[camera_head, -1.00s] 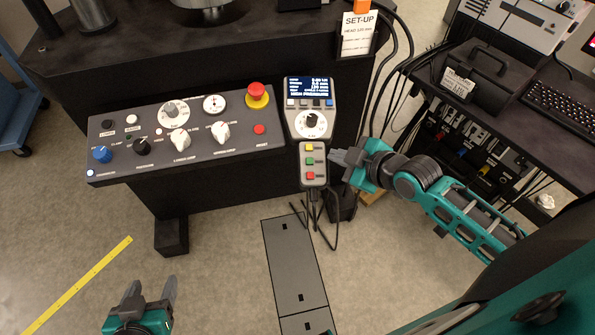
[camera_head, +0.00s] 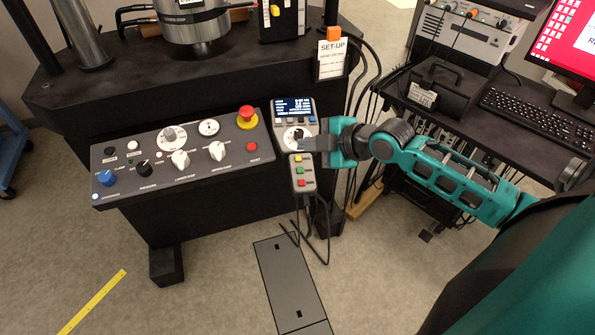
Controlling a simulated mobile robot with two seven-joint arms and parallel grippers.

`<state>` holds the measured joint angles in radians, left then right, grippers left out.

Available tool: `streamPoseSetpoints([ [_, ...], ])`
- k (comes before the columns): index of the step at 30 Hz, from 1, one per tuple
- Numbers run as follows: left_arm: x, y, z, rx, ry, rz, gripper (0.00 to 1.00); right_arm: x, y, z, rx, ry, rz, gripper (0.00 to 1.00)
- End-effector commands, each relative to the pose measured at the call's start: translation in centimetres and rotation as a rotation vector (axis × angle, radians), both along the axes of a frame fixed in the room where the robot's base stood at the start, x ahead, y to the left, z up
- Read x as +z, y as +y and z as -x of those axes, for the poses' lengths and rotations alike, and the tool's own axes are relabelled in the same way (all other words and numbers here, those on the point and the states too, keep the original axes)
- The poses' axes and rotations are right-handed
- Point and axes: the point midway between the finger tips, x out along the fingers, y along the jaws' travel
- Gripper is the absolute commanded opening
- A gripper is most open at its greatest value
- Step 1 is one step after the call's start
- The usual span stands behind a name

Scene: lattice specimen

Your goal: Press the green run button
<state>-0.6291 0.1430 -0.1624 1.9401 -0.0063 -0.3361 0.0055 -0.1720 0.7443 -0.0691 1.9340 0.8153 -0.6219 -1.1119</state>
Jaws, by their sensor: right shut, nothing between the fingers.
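The green run button (camera_head: 299,171) is on a small grey button box (camera_head: 309,187), between a yellow button (camera_head: 297,159) above and a red button (camera_head: 301,183) below. The box sits just below a grey handset (camera_head: 282,128) with a blue screen and dial. My right gripper (camera_head: 306,145) is shut and empty. Its fingers point left across the lower part of the handset, just above the yellow button, and partly cover the dial. I cannot tell whether they touch it. The green button is uncovered. My left gripper is out of view.
A sloped control panel (camera_head: 140,178) with knobs and a red emergency stop (camera_head: 246,115) is left of the handset. Cables hang behind my right gripper. A black case (camera_head: 446,90) and a keyboard (camera_head: 533,115) are on the right desk. Open floor lies below.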

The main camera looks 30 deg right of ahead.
Motion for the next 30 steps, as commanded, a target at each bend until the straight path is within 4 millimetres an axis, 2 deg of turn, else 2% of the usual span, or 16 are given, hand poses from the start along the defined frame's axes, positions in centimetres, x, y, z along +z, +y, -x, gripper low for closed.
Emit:
streamPoseSetpoints([
  [8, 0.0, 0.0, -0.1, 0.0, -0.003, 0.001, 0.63, -0.2, 0.0, 0.0, -0.001, 0.001, -0.002, 0.0],
  [14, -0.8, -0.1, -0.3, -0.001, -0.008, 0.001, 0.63, -1.3, -0.1, -0.3, -0.003, 0.002, -0.003, 0.0],
  [17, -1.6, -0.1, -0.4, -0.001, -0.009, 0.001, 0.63, -2.4, -0.1, -0.5, -0.003, 0.0, -0.003, 0.0],
  [27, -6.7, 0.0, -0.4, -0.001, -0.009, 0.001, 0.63, -6.9, -0.4, -1.6, -0.003, -0.002, -0.002, 0.0],
  [30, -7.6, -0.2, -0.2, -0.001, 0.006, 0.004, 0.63, -7.9, -0.5, -1.9, -0.001, 0.001, 0.0, 0.0],
])
